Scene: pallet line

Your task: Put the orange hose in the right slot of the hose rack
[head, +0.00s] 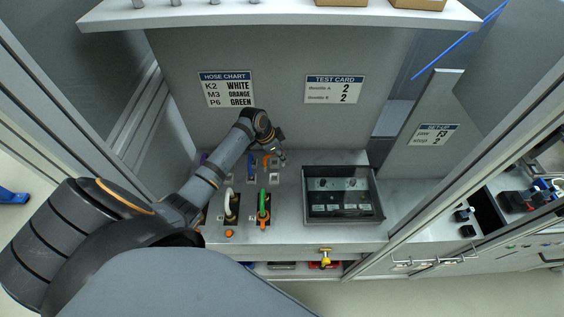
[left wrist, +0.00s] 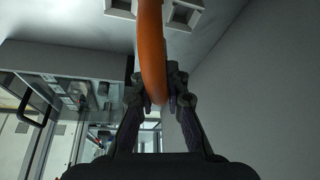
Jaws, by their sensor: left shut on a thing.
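My left gripper (head: 279,157) reaches over the back of the worktop. In the left wrist view its fingers (left wrist: 160,98) are shut on the orange hose (left wrist: 152,50), a thick curved piece running up out of the picture. In the head view a small orange part (head: 266,160) shows beside the gripper, partly hidden by it. A white hose (head: 229,202) and a green hose (head: 264,204) stand upright at dark holders in front. I cannot tell clearly which fixture is the hose rack's right slot. My right gripper is not in view.
A blue piece (head: 250,165) stands left of the gripper. Pale square fittings (head: 275,177) are close to it. A hose chart (head: 227,89) and a test card (head: 334,89) hang on the back wall. A shelf (head: 280,13) overhangs above.

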